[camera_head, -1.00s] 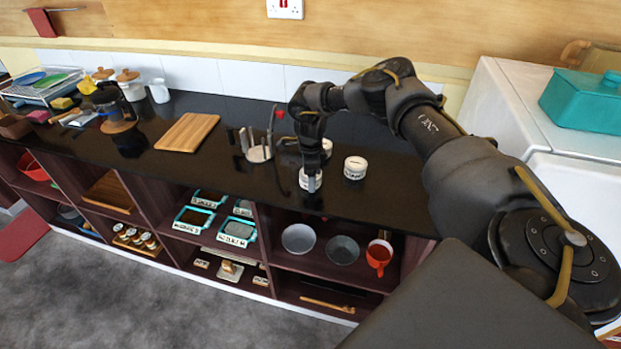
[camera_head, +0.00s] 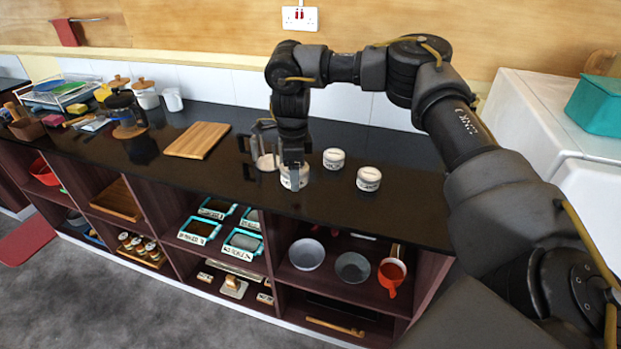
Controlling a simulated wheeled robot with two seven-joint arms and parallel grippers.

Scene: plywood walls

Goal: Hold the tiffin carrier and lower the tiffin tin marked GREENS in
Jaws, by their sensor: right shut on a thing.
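The tiffin carrier (camera_head: 265,161), a metal frame with a round base, stands on the black counter, partly hidden behind my right gripper. My right gripper (camera_head: 293,168) points down and is shut on a white tin (camera_head: 292,181) just to the right of and in front of the carrier. I cannot tell if this tin is clear of the counter, and its lettering is too small to read. Two more white tins stand to the right, one farther back (camera_head: 333,158) and one nearer (camera_head: 369,180). Their labels are also unreadable. My left gripper is not in view.
A wooden board (camera_head: 197,141) lies left of the carrier. A dark jug (camera_head: 124,108) and a dish rack (camera_head: 60,95) stand farther left. Shelves with trays, bowls and a red mug (camera_head: 391,275) are below the counter's front edge. The counter right of the tins is clear.

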